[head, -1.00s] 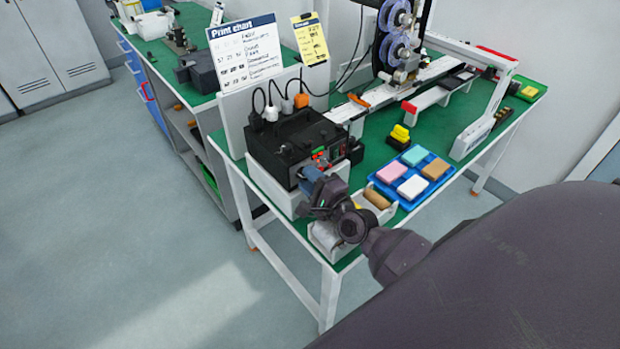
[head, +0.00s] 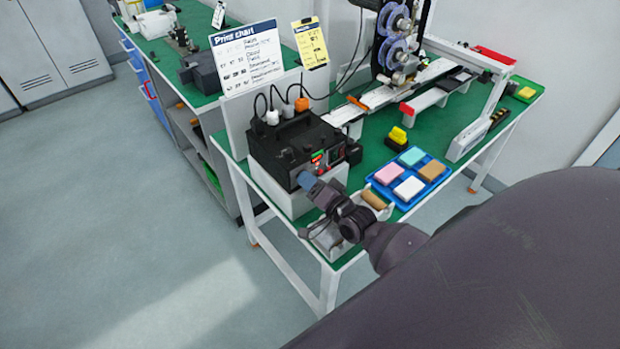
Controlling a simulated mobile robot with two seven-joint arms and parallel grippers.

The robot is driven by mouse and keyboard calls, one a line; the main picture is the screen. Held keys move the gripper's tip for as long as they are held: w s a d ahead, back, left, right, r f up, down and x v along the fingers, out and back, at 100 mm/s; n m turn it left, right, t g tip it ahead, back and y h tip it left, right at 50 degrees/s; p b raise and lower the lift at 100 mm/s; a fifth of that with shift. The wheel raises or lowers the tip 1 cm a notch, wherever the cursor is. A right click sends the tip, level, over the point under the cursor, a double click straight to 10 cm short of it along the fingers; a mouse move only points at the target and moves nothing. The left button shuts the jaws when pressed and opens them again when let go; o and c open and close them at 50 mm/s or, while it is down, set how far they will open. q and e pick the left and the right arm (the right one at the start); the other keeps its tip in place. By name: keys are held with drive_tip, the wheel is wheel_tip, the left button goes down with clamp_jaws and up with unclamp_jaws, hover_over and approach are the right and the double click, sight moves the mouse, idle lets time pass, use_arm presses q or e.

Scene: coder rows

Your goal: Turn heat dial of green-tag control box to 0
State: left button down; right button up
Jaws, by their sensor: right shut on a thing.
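The black control box (head: 290,142) stands on a white base at the near left corner of the green-topped table. My right gripper (head: 306,181) reaches the lower left of that front face from the near side. It is shut on the heat dial, which the fingers and wrist hide, so I cannot read its setting. My left gripper is not in view.
A white tray with a tan roll (head: 374,199) lies just beside my right wrist. A blue tray (head: 441,180) with coloured blocks and a yellow-black object (head: 397,138) are to the right. A print chart (head: 247,60) stands behind the box. A printer-like machine fills the back.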

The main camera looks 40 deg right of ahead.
drive_tip(key=shift+n+p, duration=0.5)
drive_tip(key=shift+n, duration=0.8)
drive_tip(key=o, duration=0.9)
drive_tip(key=s, duration=0.3)
drive_tip(key=s+d, duration=0.1)
drive_tip(key=s, duration=0.3)
drive_tip(key=s+b, duration=0.1)
drive_tip(key=s, duration=0.2)
drive_tip(key=shift+s+d+f, duration=0.1)
drive_tip(key=shift+s+d, duration=0.05)
drive_tip(key=shift+s, duration=0.25)
